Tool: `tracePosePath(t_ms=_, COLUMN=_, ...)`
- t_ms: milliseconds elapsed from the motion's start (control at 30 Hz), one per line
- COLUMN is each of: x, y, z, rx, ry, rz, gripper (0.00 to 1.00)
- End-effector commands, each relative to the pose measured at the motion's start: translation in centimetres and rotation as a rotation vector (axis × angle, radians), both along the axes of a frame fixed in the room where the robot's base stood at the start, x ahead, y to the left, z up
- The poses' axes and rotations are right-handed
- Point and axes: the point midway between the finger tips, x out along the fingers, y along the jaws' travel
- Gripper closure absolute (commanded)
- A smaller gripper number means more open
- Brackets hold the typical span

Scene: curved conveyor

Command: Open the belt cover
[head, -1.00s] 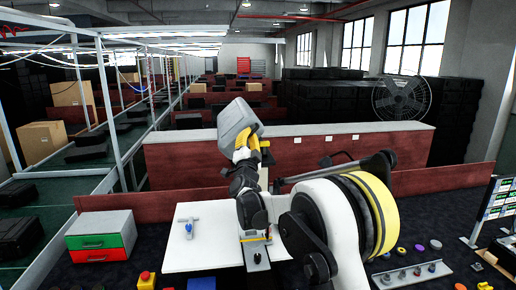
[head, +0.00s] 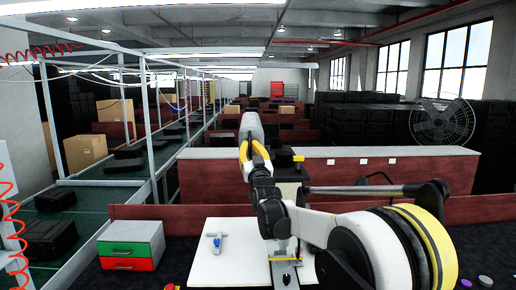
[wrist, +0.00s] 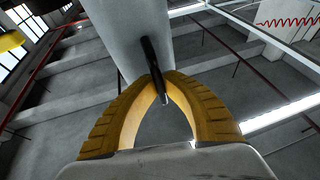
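My gripper (head: 250,147) is raised above the white worktable and points upward. Its yellow fingers close together on a black handle (wrist: 154,70) in the wrist view. The handle is fixed to a smooth grey piece (wrist: 130,35), which also shows above the fingers in the head view (head: 251,127). This grey piece may be the belt cover, but I cannot tell for sure. Its far end is out of the wrist view.
A white worktable (head: 205,271) holds a small blue-and-grey tool (head: 216,242). A drawer unit (head: 131,246) with green and red fronts stands left. Green conveyor belts (head: 85,213) with black cases run along the left. A red partition (head: 390,210) stands behind.

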Motion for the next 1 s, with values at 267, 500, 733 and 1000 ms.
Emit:
tracePosePath(t_ms=267, x=0.0, y=1.2, z=-0.5, rx=-0.099, ry=-0.001, rz=-0.001, gripper=1.00)
tracePosePath(t_ms=500, x=0.0, y=1.4, z=-0.6, rx=-0.123, ry=-0.002, rz=-0.002, gripper=1.00)
tracePosePath(t_ms=733, x=0.0, y=1.4, z=-0.6, rx=-0.124, ry=-0.002, rz=-0.002, gripper=1.00)
tracePosePath(t_ms=1000, x=0.0, y=1.5, z=-0.7, rx=-0.123, ry=-0.001, rz=-0.002, gripper=0.68)
